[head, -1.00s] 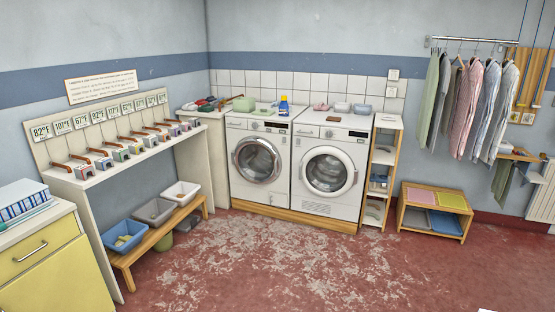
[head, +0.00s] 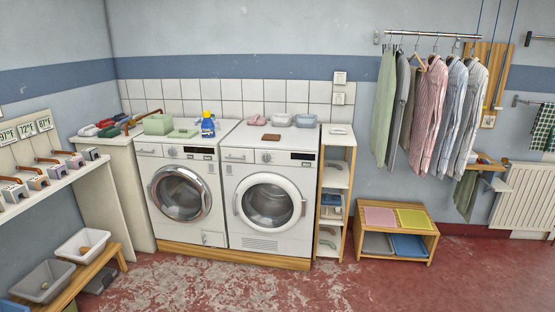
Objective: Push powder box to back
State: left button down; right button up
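No thing here is plainly marked as the powder box. The most box-like thing is a light green box (head: 158,124) on top at the left end of the left washer (head: 181,190). A flat green piece (head: 183,133) lies to its right, and a blue bottle (head: 208,126) with a yellow top stands beyond that. On the right machine (head: 268,200) lies a small flat brown block (head: 271,137) near the front. A pink item (head: 256,121) and two pale grey tubs, one here (head: 283,120) and one here (head: 306,121), sit behind it. Neither gripper is in view.
A white counter (head: 118,190) with folded cloths adjoins the left washer. A low bench (head: 70,287) with tubs stands front left. The red floor in front is clear.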

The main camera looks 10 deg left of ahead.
aim_at(154, 124)
jog(key=i+j+u, duration=0.1)
jog(key=i+u, duration=0.2)
jog(key=i, duration=0.3)
jog(key=i+u, duration=0.3)
jog(key=i, duration=0.25)
jog(key=i+l+u, duration=0.3)
jog(key=i, duration=0.25)
jog(key=j, duration=0.05)
